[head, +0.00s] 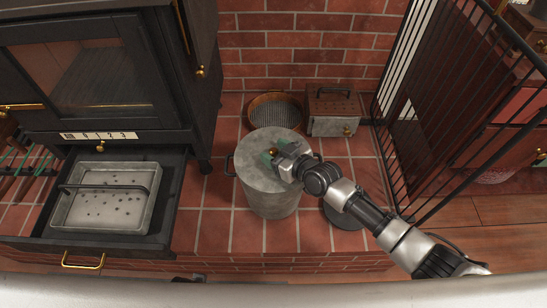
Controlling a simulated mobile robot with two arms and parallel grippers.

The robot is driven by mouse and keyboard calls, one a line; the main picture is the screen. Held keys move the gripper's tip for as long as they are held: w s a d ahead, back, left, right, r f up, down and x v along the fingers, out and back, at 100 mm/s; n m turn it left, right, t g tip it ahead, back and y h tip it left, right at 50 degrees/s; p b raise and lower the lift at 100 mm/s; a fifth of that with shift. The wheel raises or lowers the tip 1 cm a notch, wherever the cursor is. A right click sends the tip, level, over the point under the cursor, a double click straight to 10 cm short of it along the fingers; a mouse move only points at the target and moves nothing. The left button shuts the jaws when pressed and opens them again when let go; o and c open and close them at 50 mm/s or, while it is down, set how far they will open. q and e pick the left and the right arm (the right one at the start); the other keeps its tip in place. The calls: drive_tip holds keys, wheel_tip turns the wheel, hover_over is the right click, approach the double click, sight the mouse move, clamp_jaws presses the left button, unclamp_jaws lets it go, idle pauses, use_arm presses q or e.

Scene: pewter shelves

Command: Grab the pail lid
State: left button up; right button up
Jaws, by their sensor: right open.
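A grey metal pail (270,199) with side handles stands upright on the red tiled hearth. Its flat round grey lid (262,142) sits on top. A small brass-coloured knob at the lid's middle shows partly between my right gripper's fingers. My right gripper (272,156) comes in from the lower right and is over the lid's middle, its greenish fingertips apart on either side of the knob. Whether the fingers touch the knob or lid cannot be told. My left gripper is not in view.
A dark stove (100,75) stands at the left, its drawer pulled out with a perforated metal tray (72,222) inside. Behind the pail are a round copper-rimmed basket (251,105) and a metal box (334,124) with a handle. A black barred screen (457,125) stands at the right.

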drive_tip(key=shift+r, duration=0.1)
clamp_jaws()
idle(0.3)
